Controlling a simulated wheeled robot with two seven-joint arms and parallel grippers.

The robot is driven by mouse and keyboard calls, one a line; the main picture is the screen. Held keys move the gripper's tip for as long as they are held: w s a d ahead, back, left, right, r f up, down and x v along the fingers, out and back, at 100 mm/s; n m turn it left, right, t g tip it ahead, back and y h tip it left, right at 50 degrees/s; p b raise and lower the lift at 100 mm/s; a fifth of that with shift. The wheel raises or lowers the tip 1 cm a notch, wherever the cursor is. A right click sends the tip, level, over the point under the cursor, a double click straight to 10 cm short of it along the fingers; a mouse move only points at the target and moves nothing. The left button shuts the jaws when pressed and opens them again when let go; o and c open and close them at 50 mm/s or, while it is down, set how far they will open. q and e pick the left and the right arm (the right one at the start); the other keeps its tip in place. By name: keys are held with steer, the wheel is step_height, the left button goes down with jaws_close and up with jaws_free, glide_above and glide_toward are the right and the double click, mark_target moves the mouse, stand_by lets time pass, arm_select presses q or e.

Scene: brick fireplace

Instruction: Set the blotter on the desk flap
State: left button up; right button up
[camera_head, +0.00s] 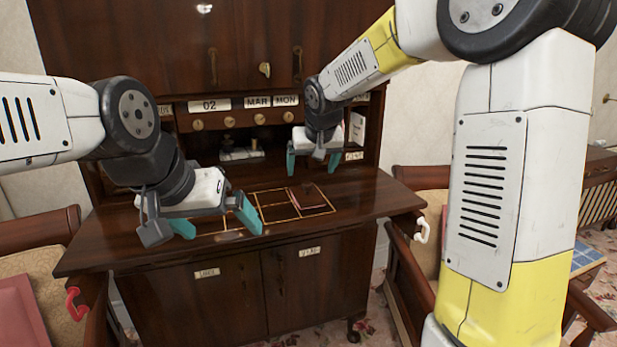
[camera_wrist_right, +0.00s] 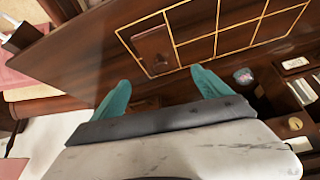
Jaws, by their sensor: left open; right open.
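The desk flap (camera_head: 350,207) is a dark wooden surface marked with gold-lined squares. A small brown block with a knob, seemingly the blotter (camera_head: 307,188), rests on it inside a gold-lined square toward the right. It also shows in the right wrist view (camera_wrist_right: 153,45), within the corner square of the grid. My right gripper (camera_head: 313,166) is open and empty above the flap near the block, apart from it; its teal fingers show in the right wrist view (camera_wrist_right: 160,90). My left gripper (camera_head: 213,222) is open and empty over the left front of the flap.
Behind the flap stands a row of small drawers with date labels (camera_head: 258,102) and open pigeonholes. Labelled cupboard doors (camera_head: 205,300) are below. Wooden chairs stand at the left (camera_head: 40,260) and right (camera_head: 425,240), close to the flap's ends.

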steer(key=s+d+r+m, duration=0.1)
steer(key=s+d+r, duration=0.1)
steer(key=s+d, duration=0.4)
steer(key=s+d+r, duration=0.3)
steer(key=s, duration=0.6)
steer(key=s+d+f, duration=0.1)
steer(key=s, duration=0.6)
steer(key=s+d+f, duration=0.2)
steer(key=s, duration=0.5)
steer(key=shift+s+d+y, duration=0.25)
steer(key=shift+d+y, duration=0.05)
steer(key=shift+y, duration=0.1)
